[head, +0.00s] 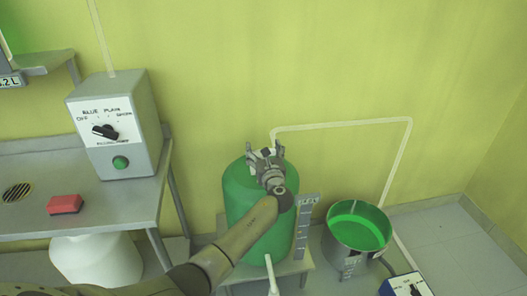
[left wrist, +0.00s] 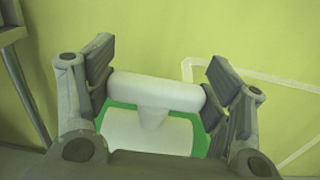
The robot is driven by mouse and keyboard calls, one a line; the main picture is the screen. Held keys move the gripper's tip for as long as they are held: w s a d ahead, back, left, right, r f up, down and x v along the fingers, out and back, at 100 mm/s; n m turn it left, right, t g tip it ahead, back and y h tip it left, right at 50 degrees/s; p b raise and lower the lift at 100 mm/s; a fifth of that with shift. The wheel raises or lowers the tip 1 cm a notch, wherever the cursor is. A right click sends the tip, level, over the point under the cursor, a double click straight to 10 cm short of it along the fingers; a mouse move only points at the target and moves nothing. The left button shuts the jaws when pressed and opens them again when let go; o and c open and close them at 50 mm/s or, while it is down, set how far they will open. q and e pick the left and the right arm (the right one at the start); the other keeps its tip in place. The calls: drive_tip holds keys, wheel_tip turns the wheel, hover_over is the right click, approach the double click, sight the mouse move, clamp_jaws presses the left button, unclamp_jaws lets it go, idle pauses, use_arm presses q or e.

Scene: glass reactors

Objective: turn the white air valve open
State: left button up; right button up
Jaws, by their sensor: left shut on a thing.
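The white air valve (left wrist: 155,92) shows in the left wrist view as a T-shaped handle with a horizontal bar on a short stem. It sits above the green tank (head: 240,190), which stands left of the bucket in the head view. My left gripper (head: 265,152) reaches over the top of the tank. In the left wrist view its two fingers (left wrist: 155,85) are at the two ends of the valve's bar, shut on it. In the head view the gripper mostly hides the valve. My right gripper is not in view.
A grey control box (head: 120,125) with a black knob and green button stands on the metal table (head: 100,195) at left, near a red block (head: 65,204). A bucket of green liquid (head: 357,228) stands right of the tank. A pale pipe (head: 345,123) runs along the wall.

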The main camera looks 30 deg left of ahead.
use_arm(q)
drive_tip(key=o, duration=1)
drive_tip(key=v, duration=1.2)
